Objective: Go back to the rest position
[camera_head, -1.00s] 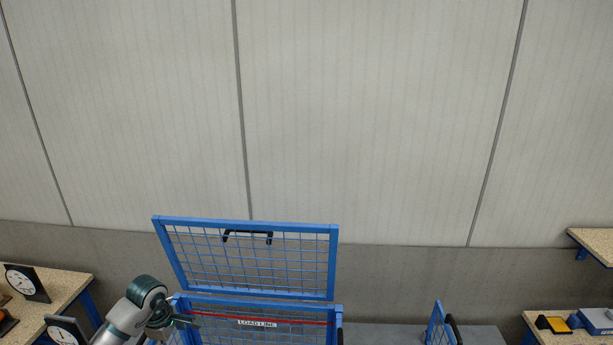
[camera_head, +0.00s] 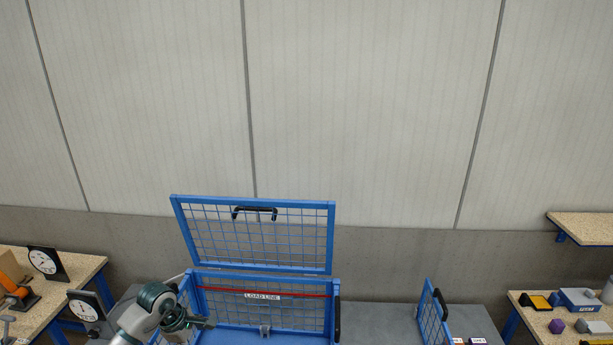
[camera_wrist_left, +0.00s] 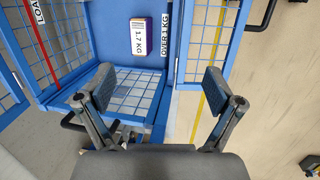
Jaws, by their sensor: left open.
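My left gripper (camera_head: 202,322) is at the left side of a blue wire-mesh cage (camera_head: 262,284) with its lid (camera_head: 255,234) raised. In the left wrist view the left gripper (camera_wrist_left: 160,95) is open, its two dark fingers wide apart with nothing between them. Beyond the fingers is the blue cage frame with mesh panels. A small block labelled 1.7 KG (camera_wrist_left: 139,37) lies on the blue cage floor, apart from the fingers. My right gripper is in neither view.
A wooden bench (camera_head: 40,300) with dial gauges (camera_head: 46,262) stands at left. Another bench (camera_head: 530,318) at right holds several small objects. A blue mesh panel with a black handle (camera_head: 433,315) stands right of the cage. The wall behind is bare.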

